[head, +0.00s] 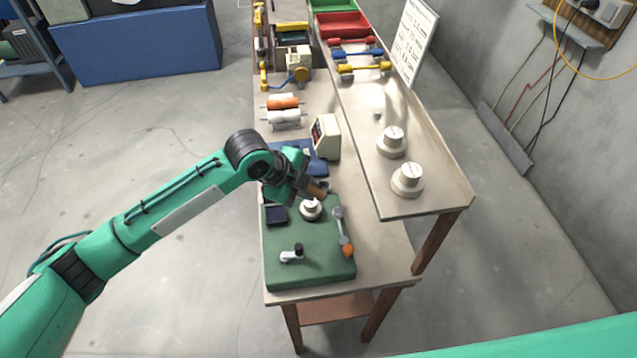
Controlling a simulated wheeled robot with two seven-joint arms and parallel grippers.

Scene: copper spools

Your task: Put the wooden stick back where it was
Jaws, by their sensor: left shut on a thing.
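My left gripper (308,187) reaches in from the left and is shut on a short brown piece that looks like the wooden stick (317,190). Most of the stick is hidden by the fingers. It is just above a white spool (311,212) at the far side of the green mat (310,272). I cannot tell whether the stick touches the spool. My right gripper is not in view.
On the mat are a dark block (277,215), a grey tool with an orange end (342,230) and a small black-knobbed part (292,254). A beige meter (327,137) stands behind. Two white spools (391,142) (408,180) sit on the raised shelf (440,195).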

